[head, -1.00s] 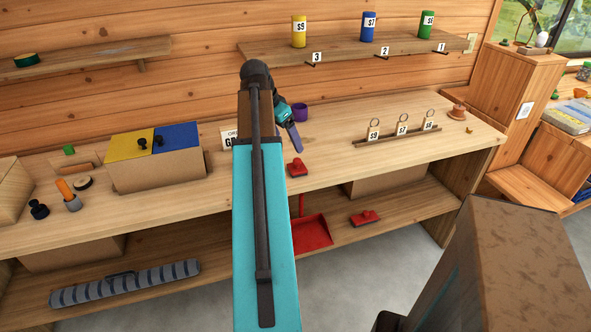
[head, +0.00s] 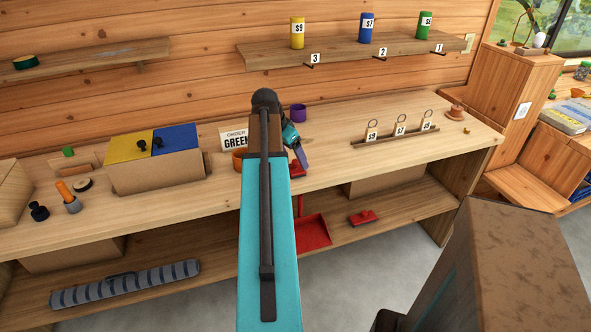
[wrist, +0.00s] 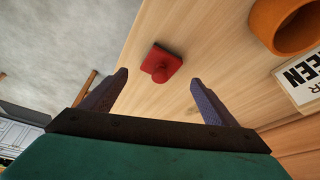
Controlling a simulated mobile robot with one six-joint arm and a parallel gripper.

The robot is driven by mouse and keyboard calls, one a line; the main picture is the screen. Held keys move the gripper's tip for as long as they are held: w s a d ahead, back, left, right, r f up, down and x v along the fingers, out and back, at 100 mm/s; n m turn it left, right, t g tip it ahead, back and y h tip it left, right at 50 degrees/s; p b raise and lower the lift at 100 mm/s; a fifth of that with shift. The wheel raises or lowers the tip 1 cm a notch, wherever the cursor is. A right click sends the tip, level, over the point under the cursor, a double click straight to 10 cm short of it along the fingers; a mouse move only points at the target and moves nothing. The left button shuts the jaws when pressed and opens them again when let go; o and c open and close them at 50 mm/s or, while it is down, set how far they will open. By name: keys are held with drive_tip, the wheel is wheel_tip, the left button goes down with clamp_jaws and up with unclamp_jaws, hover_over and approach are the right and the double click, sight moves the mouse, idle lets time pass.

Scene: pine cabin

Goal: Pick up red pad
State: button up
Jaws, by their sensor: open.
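A red pad with a round knob (wrist: 162,66) lies on the wooden workbench, between and beyond my fingertips in the wrist view. In the head view the red pad (head: 297,172) is partly hidden by my arm and gripper. My gripper (wrist: 158,80) is open and empty, with its two purple-grey fingers spread toward the pad. In the head view my gripper (head: 302,158) hangs just above the pad. I cannot tell the exact gap. A second red pad-like thing (head: 363,217) lies on the lower shelf, right of a red dustpan (head: 314,232).
An orange cup (wrist: 287,22) and an "ORDER GREEN" sign (head: 234,138) stand close by on the bench. A purple cup (head: 299,113) stands behind. A rack with several tags (head: 395,134) is to the right. Bare bench lies between rack and front edge.

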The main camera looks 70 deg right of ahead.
sight(295, 162)
drive_tip(key=shift+f, duration=0.1)
idle(0.3)
drive_tip(key=shift+p+x, duration=0.75)
drive_tip(key=shift+x, duration=1.8)
drive_tip(key=shift+s, duration=0.1)
drive_tip(key=c, duration=1.3)
